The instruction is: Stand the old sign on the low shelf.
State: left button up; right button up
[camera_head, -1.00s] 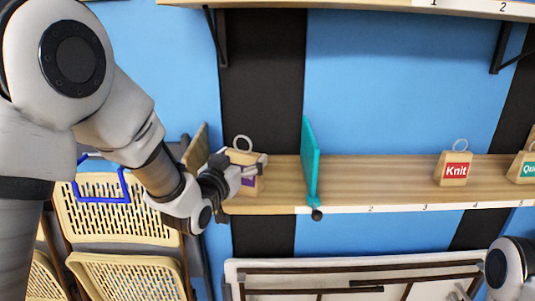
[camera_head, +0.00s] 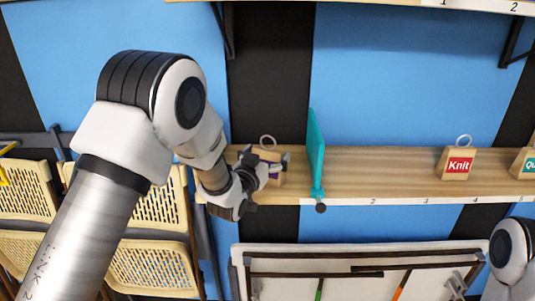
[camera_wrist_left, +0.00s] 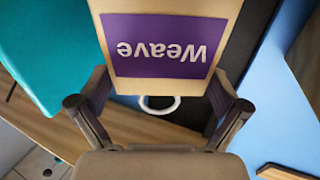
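The sign (camera_head: 270,157) is a tan wedge with a wire ring on top and a purple label. The left wrist view shows it close up, with "Weave" upside down on the label (camera_wrist_left: 162,45). My left gripper (camera_head: 272,172) is at the left part of the low shelf (camera_head: 390,175). Its fingers (camera_wrist_left: 158,88) lie against both side edges of the sign, near the ring end, so it is shut on the sign. The sign looks upright at the shelf; whether its base touches the wood is hidden. My right gripper is out of view.
A teal divider (camera_head: 316,155) stands on the shelf just right of the sign. A "Knit" sign (camera_head: 458,164) and another sign (camera_head: 526,163) stand further right, with bare shelf between. Folding chairs (camera_head: 150,265) are at lower left; a white folded table (camera_head: 300,250) is below.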

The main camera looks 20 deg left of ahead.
pick_arm(q)
jog(key=shift+r, duration=0.1)
jog(key=shift+s, duration=0.15)
jog(key=s+a+b, duration=0.1)
jog(key=s+b, duration=0.4)
jog(key=s, duration=0.6)
jog(key=s+a+f+n+g+y, duration=0.1)
jog(key=s+f+g, duration=0.3)
jog(key=f, duration=0.8)
jog(key=s+a+f+g, duration=0.1)
jog(key=s+f+g, duration=0.3)
jog(key=f, duration=0.9)
jog(key=s+f+g, duration=0.5)
jog(key=s+f, duration=0.4)
jog(key=s, duration=0.4)
jog(key=s+a+f+g, duration=0.1)
jog(key=s+f+g, duration=0.4)
jog(key=s+f, duration=0.4)
jog(key=s, duration=0.4)
jog(key=shift+s+a+f+n+y, duration=0.25)
jog(key=shift+f+n+y, duration=0.05)
jog(key=shift+y, duration=0.1)
